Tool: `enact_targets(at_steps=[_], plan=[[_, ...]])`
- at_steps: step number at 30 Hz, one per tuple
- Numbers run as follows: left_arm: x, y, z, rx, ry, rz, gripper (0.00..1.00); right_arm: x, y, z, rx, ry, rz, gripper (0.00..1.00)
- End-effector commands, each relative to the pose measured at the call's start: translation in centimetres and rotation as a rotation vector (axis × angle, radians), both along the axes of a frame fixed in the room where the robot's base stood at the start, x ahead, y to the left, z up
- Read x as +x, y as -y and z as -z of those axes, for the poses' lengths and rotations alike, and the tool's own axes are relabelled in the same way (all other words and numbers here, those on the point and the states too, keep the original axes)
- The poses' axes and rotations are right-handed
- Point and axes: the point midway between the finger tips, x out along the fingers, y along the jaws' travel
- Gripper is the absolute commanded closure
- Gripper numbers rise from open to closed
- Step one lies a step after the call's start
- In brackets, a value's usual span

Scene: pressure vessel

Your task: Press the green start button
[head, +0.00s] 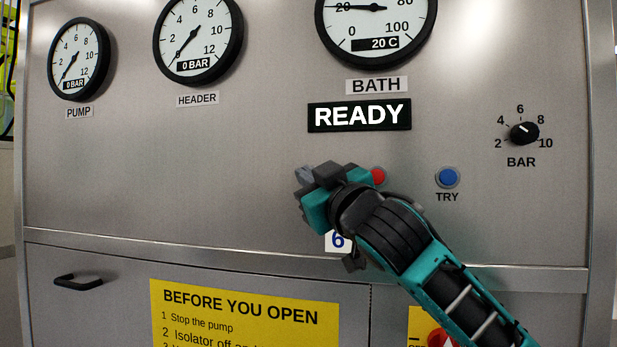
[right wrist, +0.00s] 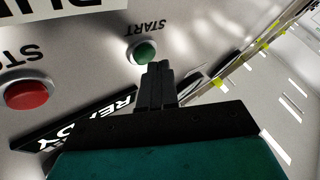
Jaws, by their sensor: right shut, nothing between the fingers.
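The green start button (right wrist: 144,52) shows in the right wrist view, with the word START beside it. It is a round green cap in a pale ring on the metal panel. In the head view it is hidden behind my right gripper (head: 304,175). My right gripper is shut and empty. In the right wrist view its fingertips (right wrist: 157,66) lie right at the button's near edge in the picture; I cannot tell whether they touch it. My left gripper is in neither view.
A red button (head: 378,176) and a blue TRY button (head: 447,178) sit to the right on the panel. A READY display (head: 359,115) is above. A black BAR knob (head: 524,133) is at the far right. A drawer handle (head: 78,282) sticks out at lower left.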

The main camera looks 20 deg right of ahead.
Motion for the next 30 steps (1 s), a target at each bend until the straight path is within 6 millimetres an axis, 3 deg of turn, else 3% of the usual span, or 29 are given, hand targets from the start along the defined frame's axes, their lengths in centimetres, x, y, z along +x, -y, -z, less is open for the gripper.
enact_targets(at_steps=[30], plan=[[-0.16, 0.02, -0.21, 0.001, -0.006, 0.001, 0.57, 0.78, 0.57, 0.01, 0.000, 0.000, 0.001, 1.00]])
